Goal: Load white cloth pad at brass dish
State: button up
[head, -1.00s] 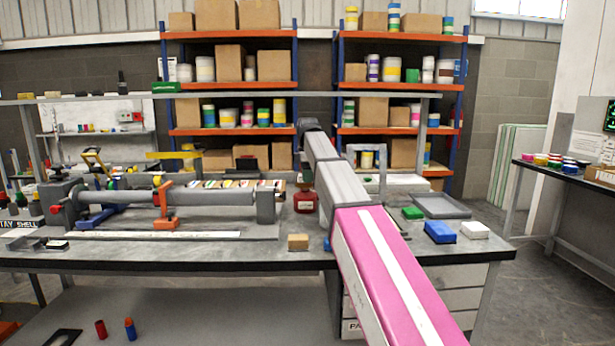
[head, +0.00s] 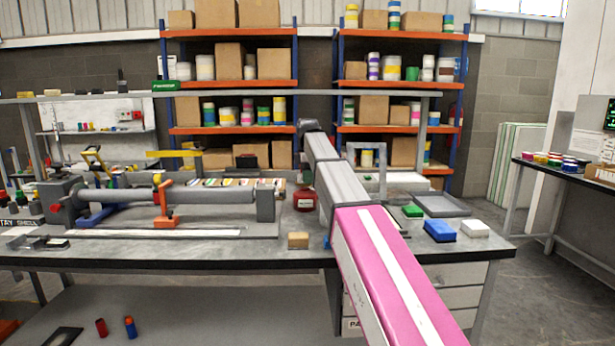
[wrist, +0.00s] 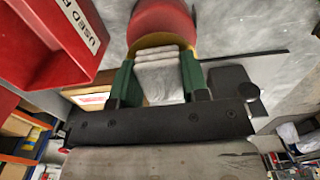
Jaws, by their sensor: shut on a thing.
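In the wrist view, my gripper (wrist: 157,78) has green fingers shut on a white cloth pad (wrist: 160,72), which looks folded or layered. Just beyond the pad is a brass-yellow curved rim (wrist: 163,41), which may be the brass dish. A rounded red shape (wrist: 164,17) lies within or behind it. I cannot tell whether the pad touches the rim. In the head view my gripper is hidden behind my own arm, and I cannot make out the dish there.
On the bench (head: 180,255) are a wooden block (head: 298,240), a blue block (head: 439,231), a white block (head: 475,229) and a grey tray (head: 441,205).

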jog(key=shift+f, duration=0.6)
dwell(0.9)
jog(key=shift+r, duration=3.55)
jog(key=shift+s, duration=0.15)
